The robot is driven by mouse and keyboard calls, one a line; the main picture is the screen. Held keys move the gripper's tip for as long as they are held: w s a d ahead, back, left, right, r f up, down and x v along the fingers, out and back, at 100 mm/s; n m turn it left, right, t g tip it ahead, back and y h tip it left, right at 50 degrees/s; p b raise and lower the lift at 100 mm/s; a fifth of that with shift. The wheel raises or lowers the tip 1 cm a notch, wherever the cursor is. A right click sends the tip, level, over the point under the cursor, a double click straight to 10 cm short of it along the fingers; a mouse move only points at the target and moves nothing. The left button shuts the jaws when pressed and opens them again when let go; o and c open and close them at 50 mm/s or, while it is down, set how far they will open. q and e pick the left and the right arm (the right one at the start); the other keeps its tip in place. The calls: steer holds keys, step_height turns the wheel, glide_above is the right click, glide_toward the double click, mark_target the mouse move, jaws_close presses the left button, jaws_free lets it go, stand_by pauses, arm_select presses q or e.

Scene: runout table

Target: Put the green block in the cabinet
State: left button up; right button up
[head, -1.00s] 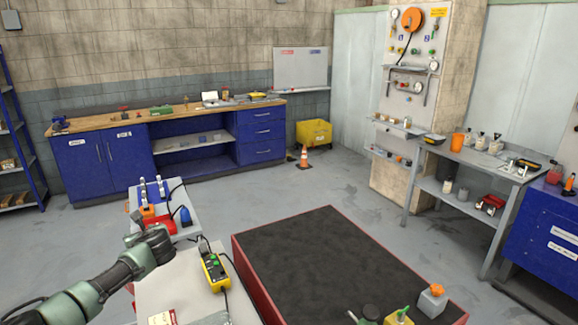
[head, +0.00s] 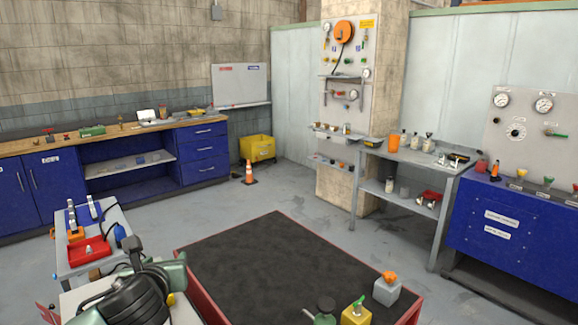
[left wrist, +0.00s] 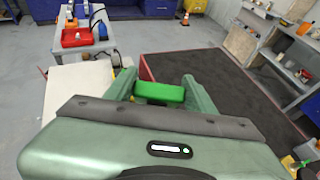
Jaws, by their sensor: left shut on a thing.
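The green block (left wrist: 160,92) is held between the two fingers of my left gripper (left wrist: 160,88) in the left wrist view. In the head view my left gripper (head: 133,250) is low at the left, over the pale table, and the block cannot be made out there. A blue cabinet with doors (head: 38,190) is under the wooden workbench at the back left. Another blue cabinet (head: 515,228) with labels stands at the right, below a gauge panel. I cannot tell which one is meant. My right gripper is not in view.
A dark-topped red table (head: 270,265) fills the front middle, with several small fittings at its near edge. A small grey table (head: 80,255) with a red tray stands at the left. A traffic cone (head: 249,172) stands near a yellow bin (head: 257,148). Grey floor lies open between.

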arm_select(q)
steer(key=s+d+r+m+h+b, duration=0.1)
steer(key=s+d+m+h+b, duration=0.1)
steer(key=s+d, duration=0.5)
steer(key=s+m+h, duration=0.1)
steer(key=s, duration=0.1)
steer(key=shift+s+d+r, duration=0.15)
steer(key=shift+s+r, duration=0.05)
steer(key=shift+s, duration=0.1)
steer(key=shift+t, duration=0.3)
